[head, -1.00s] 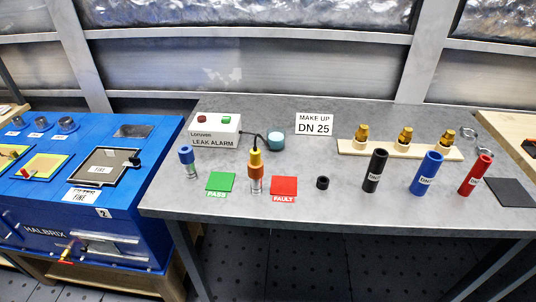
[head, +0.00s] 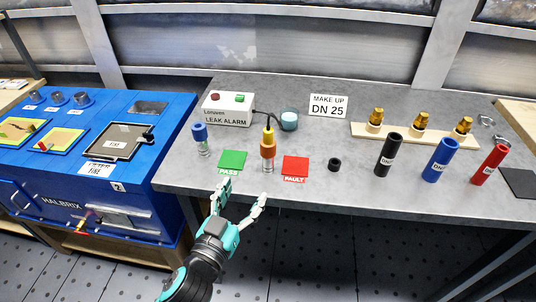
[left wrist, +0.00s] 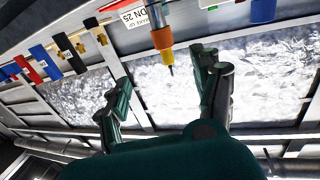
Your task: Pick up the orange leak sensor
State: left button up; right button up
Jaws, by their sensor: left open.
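The orange leak sensor (head: 267,151) stands upright on the grey bench, with a yellow top, an orange collar and a clear lower part. A dark cable lies at its top. It also shows in the left wrist view (left wrist: 162,39), beyond the open fingers and roughly between them. My left gripper (head: 241,192) is open and empty at the bench's front edge, below and a little left of the sensor, apart from it. It also shows in the left wrist view (left wrist: 164,70). My right gripper is not in view.
A blue-capped sensor (head: 201,139) and a green PASS pad (head: 232,160) are to the left. A red FAULT pad (head: 295,167) and a black ring (head: 334,164) are to the right. The leak alarm box (head: 227,108) and a teal-topped jar (head: 289,120) stand behind.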

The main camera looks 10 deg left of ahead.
aim_at(265, 148)
pick_arm(q)
jog(key=x, duration=0.3)
jog(key=p+x, duration=0.1)
jog(key=x, duration=0.3)
jog(key=p+x, duration=0.1)
jog(key=x, duration=0.3)
jog(key=shift+r, duration=0.3)
jog(key=shift+w+d+f+p, duration=0.1)
jog(key=shift+w+d+p, duration=0.15)
jog(key=shift+w, duration=0.35)
jog(key=x, duration=0.1)
jog(key=p+x, duration=0.1)
jog(key=x, duration=0.3)
jog(key=shift+w+a, duration=0.2)
jog(key=shift+a, duration=0.15)
jog(key=c, duration=1.3)
